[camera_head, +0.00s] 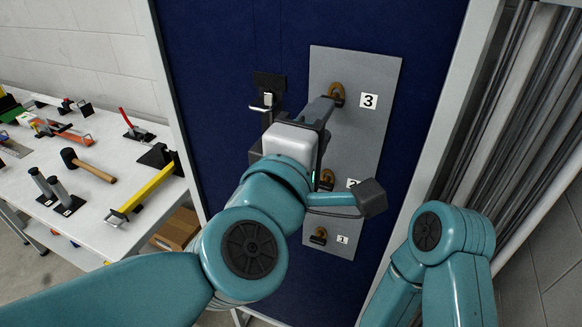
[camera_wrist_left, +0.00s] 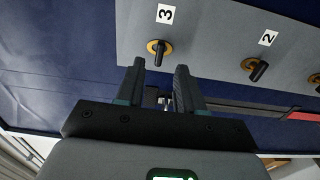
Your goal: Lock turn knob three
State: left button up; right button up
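Turn knob three (camera_head: 337,90) is a dark knob on a brass-coloured ring, at the top of a grey plate beside label 3. It also shows in the left wrist view (camera_wrist_left: 158,48), just beyond the fingertips. My left gripper (camera_head: 321,109) is in front of it. In the left wrist view the two dark fingers (camera_wrist_left: 160,67) are apart with nothing held between them. The knob's dark handle lies roughly in line with the gap between them; I cannot tell whether they touch it. My right arm (camera_head: 440,245) shows at the lower right, but its gripper is out of view.
The grey plate (camera_head: 375,75) is on a blue panel (camera_head: 225,50). Knob two (camera_wrist_left: 257,68) and knob one (camera_head: 319,236) are below knob three. A dark latch (camera_head: 266,93) is left of the plate. A tool table (camera_head: 105,185) stands left; metal bars (camera_head: 505,110) are right.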

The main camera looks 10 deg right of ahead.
pick_arm(q)
jog(key=v, duration=1.1)
